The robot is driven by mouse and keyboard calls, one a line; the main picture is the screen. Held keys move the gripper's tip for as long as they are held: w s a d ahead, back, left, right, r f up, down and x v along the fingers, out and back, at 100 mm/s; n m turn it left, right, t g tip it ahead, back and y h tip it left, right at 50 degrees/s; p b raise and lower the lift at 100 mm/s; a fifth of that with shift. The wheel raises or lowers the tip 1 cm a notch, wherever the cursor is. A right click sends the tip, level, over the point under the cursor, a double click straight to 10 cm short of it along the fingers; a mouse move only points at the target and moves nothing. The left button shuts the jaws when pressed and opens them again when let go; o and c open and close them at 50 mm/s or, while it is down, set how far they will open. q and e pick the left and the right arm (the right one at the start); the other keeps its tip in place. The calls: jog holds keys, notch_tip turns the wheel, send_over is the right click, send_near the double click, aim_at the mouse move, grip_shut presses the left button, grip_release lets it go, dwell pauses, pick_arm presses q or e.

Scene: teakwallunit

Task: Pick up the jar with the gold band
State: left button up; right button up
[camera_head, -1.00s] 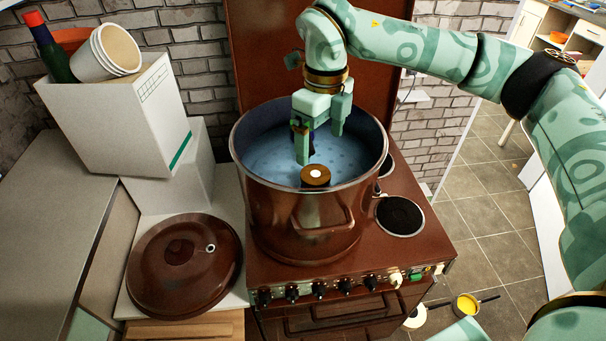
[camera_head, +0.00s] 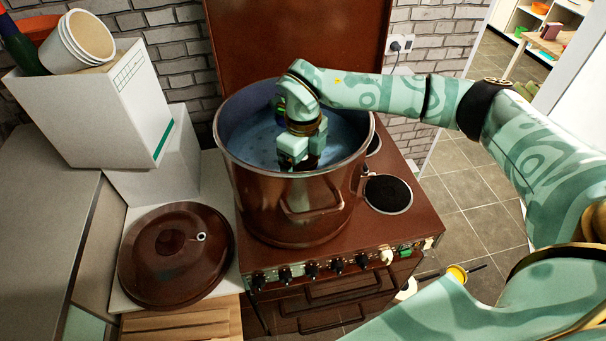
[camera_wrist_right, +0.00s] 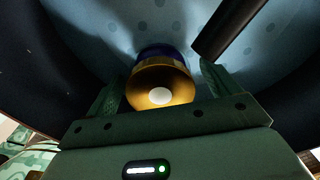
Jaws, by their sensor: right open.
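In the right wrist view, the jar with the gold band (camera_wrist_right: 161,84) shows its gold end with a pale round spot, and a dark blue part beyond it. My right gripper (camera_wrist_right: 161,76) is open, with one finger on each side of the jar; I cannot tell whether either finger touches it. In the head view, my right gripper (camera_head: 300,164) reaches down inside the large brown pot (camera_head: 290,205), behind its near rim. The jar is hidden there by the gripper and the pot wall. My left gripper is not in view.
The pot stands on a brown stove (camera_head: 410,225) with a bare hotplate (camera_head: 387,194) at its right. A brown lid (camera_head: 172,255) lies to the left. A dark rod (camera_wrist_right: 230,25) shows near the jar.

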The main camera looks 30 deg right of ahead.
notch_tip(320, 180, down, 2)
jog(key=shift+f, duration=0.2)
jog(key=shift+r, duration=0.1)
jog(key=c, duration=1.4)
jog(key=shift+o, duration=0.2)
jog(key=shift+r, duration=0.1)
notch_tip(320, 180, up, 18)
notch_tip(320, 180, up, 12)
jog(key=p, duration=1.1)
jog(key=shift+p, duration=0.3)
